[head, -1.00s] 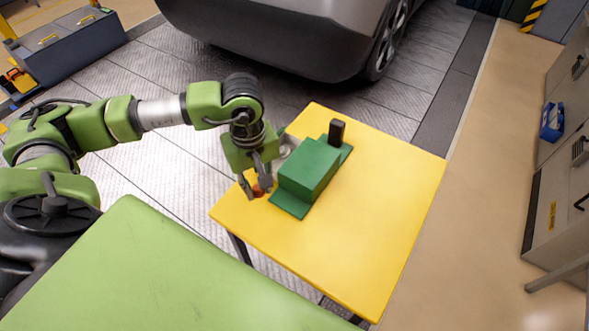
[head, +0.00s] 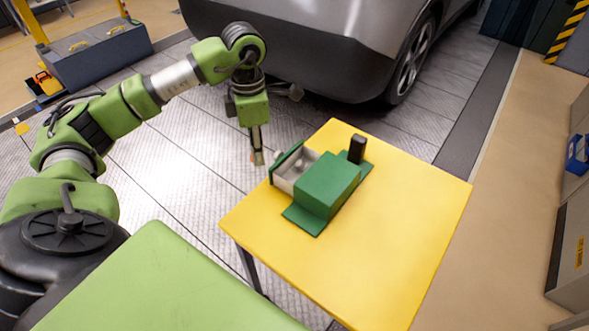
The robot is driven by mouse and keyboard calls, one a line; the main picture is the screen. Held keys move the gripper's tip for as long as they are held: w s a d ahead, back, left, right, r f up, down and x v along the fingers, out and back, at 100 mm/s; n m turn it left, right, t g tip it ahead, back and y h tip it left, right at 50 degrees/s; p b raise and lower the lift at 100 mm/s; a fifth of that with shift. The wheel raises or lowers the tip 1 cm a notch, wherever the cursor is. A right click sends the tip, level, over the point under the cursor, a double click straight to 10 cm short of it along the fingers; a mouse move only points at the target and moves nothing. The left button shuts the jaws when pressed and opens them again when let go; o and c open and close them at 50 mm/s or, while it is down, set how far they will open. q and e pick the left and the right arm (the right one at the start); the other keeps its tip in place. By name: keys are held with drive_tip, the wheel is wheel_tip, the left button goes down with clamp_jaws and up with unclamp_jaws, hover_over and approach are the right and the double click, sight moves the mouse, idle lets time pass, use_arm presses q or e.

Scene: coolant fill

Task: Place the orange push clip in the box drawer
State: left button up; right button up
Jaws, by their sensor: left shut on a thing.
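My left gripper (head: 258,157) points down at the left of the yellow table, beside the drawer's front. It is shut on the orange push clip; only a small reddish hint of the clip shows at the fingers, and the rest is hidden. The green box (head: 327,184) sits on the table. Its drawer (head: 283,183) is pulled out toward the left, with a green front and pale inside walls. The gripper is apart from the drawer, to the left of its front. My right gripper is not in view.
The yellow table (head: 400,230) is clear on its right and front. A black upright block (head: 357,149) stands on the box's green base at the back. A grey car (head: 300,45) stands behind the table. A blue item (head: 578,155) is at the right edge.

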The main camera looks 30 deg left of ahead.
use_arm(q)
drive_tip(key=w+d, duration=0.1)
drive_tip(key=w+d+f, duration=0.1)
drive_tip(key=w+d+p, duration=0.1)
drive_tip(key=shift+w+f, duration=0.1)
drive_tip(key=shift+f, duration=0.15)
approach(293, 182)
drive_tip(key=shift+s+a+f+p, duration=0.4)
drive_tip(key=shift+s+f+p, duration=0.05)
drive_tip(key=shift+s, duration=0.05)
drive_tip(key=shift+w+d+f, duration=0.35)
drive_tip(key=shift+w+f, duration=0.1)
drive_tip(key=shift+f, duration=0.3)
wheel_tip(293, 182, down, 3)
drive_tip(key=shift+f+p, duration=0.1)
drive_tip(key=shift+p, duration=0.8)
drive_tip(key=shift+w+f+b, duration=0.1)
drive_tip(key=shift+f+b, duration=0.2)
drive_tip(key=o, duration=0.6)
drive_tip(key=shift+r, duration=0.2)
